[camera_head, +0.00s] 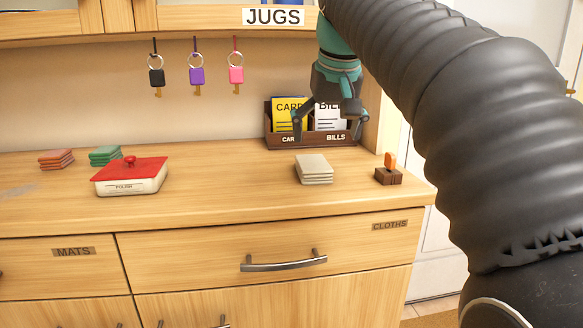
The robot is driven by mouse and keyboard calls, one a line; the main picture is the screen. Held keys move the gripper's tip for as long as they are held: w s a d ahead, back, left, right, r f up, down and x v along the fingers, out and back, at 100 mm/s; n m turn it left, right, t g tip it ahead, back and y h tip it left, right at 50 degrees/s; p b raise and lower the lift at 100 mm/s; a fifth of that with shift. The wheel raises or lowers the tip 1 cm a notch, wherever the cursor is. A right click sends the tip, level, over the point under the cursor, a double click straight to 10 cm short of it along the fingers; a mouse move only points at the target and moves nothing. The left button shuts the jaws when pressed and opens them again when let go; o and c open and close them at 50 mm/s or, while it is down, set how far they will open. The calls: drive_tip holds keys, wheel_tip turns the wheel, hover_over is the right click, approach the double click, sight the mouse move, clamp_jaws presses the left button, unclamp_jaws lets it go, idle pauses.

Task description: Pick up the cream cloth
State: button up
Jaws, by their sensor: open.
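The cream cloth (314,169) lies folded in a small stack of layers on the wooden counter, right of the middle, near the front edge. My gripper (325,138) hangs over the counter from the upper right, pointing down. Its two dark fingers are spread wide with nothing between them. It appears above the cloth and apart from it; the exact gap is hard to tell. The whole cloth is in view.
A letter box (325,139) stands behind my gripper. A small wooden block with an orange piece (389,170) sits right of the cloth. A red-lidded polish box (129,177), red mats (56,158) and green mats (106,155) are left. Keys (196,75) hang behind. Counter between polish box and cloth is clear.

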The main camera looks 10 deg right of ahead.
drive_tip(key=w+r, duration=0.4)
drive_tip(key=b, duration=0.3)
approach(313, 162)
drive_tip(key=x, duration=0.5)
drive_tip(key=shift+w+d, duration=0.2)
drive_tip(key=shift+w, duration=0.15)
drive_tip(key=shift+b+x, duration=0.7)
drive_tip(key=shift+x, duration=1.8)
drive_tip(key=shift+s+a+f, duration=0.15)
drive_tip(key=shift+a+f, duration=0.05)
drive_tip(key=shift+f, duration=0.1)
drive_tip(key=c, duration=1.2)
